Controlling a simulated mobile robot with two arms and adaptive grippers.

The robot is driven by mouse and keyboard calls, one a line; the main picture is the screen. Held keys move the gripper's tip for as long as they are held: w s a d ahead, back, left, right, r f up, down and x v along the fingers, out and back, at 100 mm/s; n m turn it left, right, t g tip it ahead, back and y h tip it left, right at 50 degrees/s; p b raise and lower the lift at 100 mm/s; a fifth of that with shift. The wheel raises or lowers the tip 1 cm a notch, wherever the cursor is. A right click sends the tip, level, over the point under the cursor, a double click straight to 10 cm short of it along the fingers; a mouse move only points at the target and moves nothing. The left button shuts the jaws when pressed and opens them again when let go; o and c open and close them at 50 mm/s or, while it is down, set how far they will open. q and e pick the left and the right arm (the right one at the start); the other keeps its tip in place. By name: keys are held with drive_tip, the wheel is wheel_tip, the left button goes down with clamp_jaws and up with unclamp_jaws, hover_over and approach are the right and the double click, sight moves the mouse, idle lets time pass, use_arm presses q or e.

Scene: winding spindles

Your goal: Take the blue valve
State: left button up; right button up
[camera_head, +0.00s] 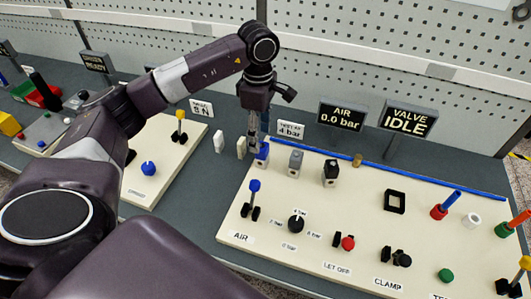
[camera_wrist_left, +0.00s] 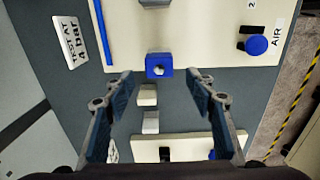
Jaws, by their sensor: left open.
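The blue valve (camera_head: 263,159) is a small block at the left end of a row of blocks on the cream test panel (camera_head: 330,262). In the wrist view the left gripper (camera_wrist_left: 160,78) is open, one finger on each side, with nothing held. I cannot tell whether a finger touches the valve. My right gripper is not in view.
A grey block (camera_head: 295,163) and a dark block (camera_head: 330,172) stand right of the valve. Two pale blocks (camera_wrist_left: 150,95) stand on the table beside the panel, between the fingers in the wrist view. Signs (camera_head: 290,129) and a blue rail (camera_head: 410,176) lie behind.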

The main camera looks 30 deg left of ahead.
sight(262, 145)
use_arm(q)
drive_tip(key=shift+a+f, duration=0.1)
drive_tip(key=shift+f, duration=0.35)
drive_tip(key=shift+f+p, duration=0.35)
drive_tip(key=shift+f, duration=0.05)
drive_tip(key=shift+s+d+f+p, duration=0.2)
drive_tip(key=shift+f+p, duration=0.35)
drive_tip(key=shift+f, duration=0.15)
drive_tip(key=f, duration=0.1)
drive_tip(key=f+p, duration=0.1)
drive_tip(key=f, duration=0.1)
drive_tip(key=shift+w+d+f+p, duration=0.15)
drive_tip(key=shift+w+f+p, duration=0.1)
drive_tip(key=shift+f+p, duration=0.05)
drive_tip(key=shift+f, duration=0.45)
drive_tip(key=c, duration=1.3)
